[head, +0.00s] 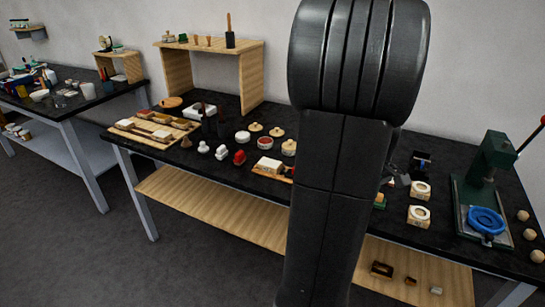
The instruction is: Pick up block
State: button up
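Several block-like things stand on the dark table, and I cannot tell which one the task calls the block. A pale block (269,165) lies on a small wooden board right of a red piece (239,157). A white block (200,111) lies at the back left. Two cream blocks with round tops (420,190) and (418,216) stand at the right. A small green and tan block (379,201) shows beside my arm. My arm (340,190) rises through the middle and hides part of the table.
A wooden tray (128,124) with compartments is at the table's left. A wooden riser (252,80) stands behind. A green press (492,155) with a blue ring (486,219) stands at the right. A lower wooden shelf (220,213) runs beneath. Another table (70,108) stands left.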

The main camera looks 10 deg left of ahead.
aim_at(267, 165)
jog(key=i+u, duration=0.3)
jog(key=i, duration=0.25)
jog(key=i+l+u, duration=0.25)
jog(key=i, duration=0.3)
jog(key=u, duration=0.65)
